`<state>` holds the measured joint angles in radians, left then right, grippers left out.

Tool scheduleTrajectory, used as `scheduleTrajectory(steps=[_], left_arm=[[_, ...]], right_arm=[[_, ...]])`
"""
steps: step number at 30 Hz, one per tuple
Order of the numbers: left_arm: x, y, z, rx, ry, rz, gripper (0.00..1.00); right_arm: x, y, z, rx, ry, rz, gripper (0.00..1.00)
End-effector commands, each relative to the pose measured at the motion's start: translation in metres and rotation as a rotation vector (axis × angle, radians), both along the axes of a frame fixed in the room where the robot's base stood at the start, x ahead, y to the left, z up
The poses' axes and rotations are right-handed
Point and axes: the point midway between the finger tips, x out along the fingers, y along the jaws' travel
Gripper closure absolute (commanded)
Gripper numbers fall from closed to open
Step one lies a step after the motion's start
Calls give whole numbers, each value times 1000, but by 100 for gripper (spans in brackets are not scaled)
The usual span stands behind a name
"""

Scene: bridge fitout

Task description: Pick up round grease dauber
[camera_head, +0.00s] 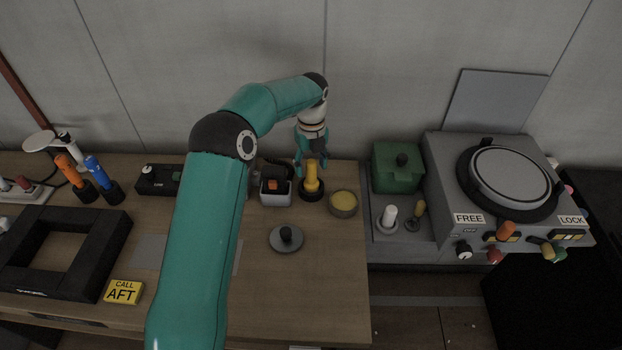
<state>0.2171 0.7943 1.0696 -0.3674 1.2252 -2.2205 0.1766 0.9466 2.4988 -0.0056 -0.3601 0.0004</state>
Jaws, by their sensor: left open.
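A yellow upright handle in a round black base (312,187), which looks like the round grease dauber, stands on the wooden bench near its back right. My left gripper (312,169) points down at the top of this handle, with its teal fingers open. The fingers overlap the handle's top in the picture. I cannot tell whether they touch it or how far they reach around it. A round tin with yellow content (343,203) sits just right of the handle. My right gripper is not in view.
A white-rimmed box (275,193) stands close left of the handle. A grey knobbed lid (286,239) lies in front. A green box (398,168) and a console with a round top (508,180) stand right. The bench front is mostly clear.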

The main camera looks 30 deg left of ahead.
Motion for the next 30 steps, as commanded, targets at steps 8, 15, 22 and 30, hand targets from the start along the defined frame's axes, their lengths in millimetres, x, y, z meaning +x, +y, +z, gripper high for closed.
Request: scheduleTrajectory(steps=[8, 15, 22, 30], left_arm=[[0, 0, -30, 0, 0, 0, 40], [0, 0, -31, 0, 0, 0, 43], [0, 0, -31, 0, 0, 0, 82], [1, 0, -31, -1, -1, 0, 100]], right_arm=[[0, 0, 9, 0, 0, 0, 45], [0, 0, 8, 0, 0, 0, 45], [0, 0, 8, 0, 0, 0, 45], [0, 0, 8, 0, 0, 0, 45]])
